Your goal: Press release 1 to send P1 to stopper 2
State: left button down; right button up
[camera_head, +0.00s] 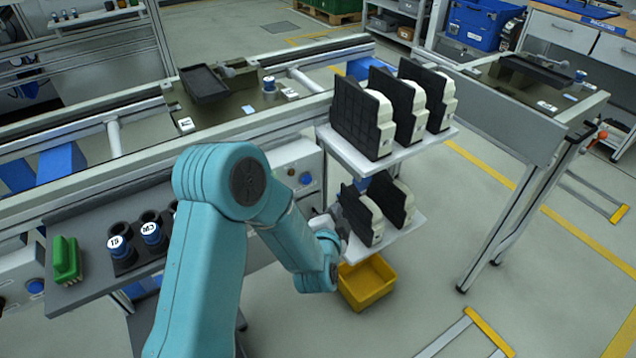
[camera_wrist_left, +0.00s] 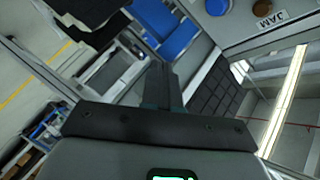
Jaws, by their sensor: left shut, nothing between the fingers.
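My left arm reaches across the head view, and its gripper (camera_head: 335,215) is beside the lower shelf, partly hidden by the wrist. In the left wrist view the gripper fingers (camera_wrist_left: 161,88) are shut together and empty. A control box under the conveyor carries a blue button (camera_head: 306,178); a blue button (camera_wrist_left: 217,5) also shows at the top edge of the left wrist view, near a "JAM" label (camera_wrist_left: 270,20). Another blue button (camera_head: 35,286) is at far left. No readable label marks release 1. A pallet (camera_head: 242,104) with a dark tray sits on the conveyor; P1 and stopper 2 cannot be identified.
Black-and-cream parts (camera_head: 360,117) stand on an upper shelf (camera_head: 405,148) and a lower shelf close to my gripper. A yellow bin (camera_head: 366,283) is below. A side table (camera_head: 72,292) holds labelled blue-topped cylinders (camera_head: 119,246) and a green item (camera_head: 66,260). Floor at right is partly open.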

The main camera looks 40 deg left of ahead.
aim_at(307, 180)
pick_arm(q)
jog(key=shift+s+a+f+b, duration=0.1)
jog(key=shift+a+b, duration=0.2)
jog(key=shift+b, duration=0.1)
jog(key=w+a, duration=0.3)
jog(key=a, duration=0.5)
jog(key=shift+w, duration=0.2)
dwell(0.4)
dwell(1.6)
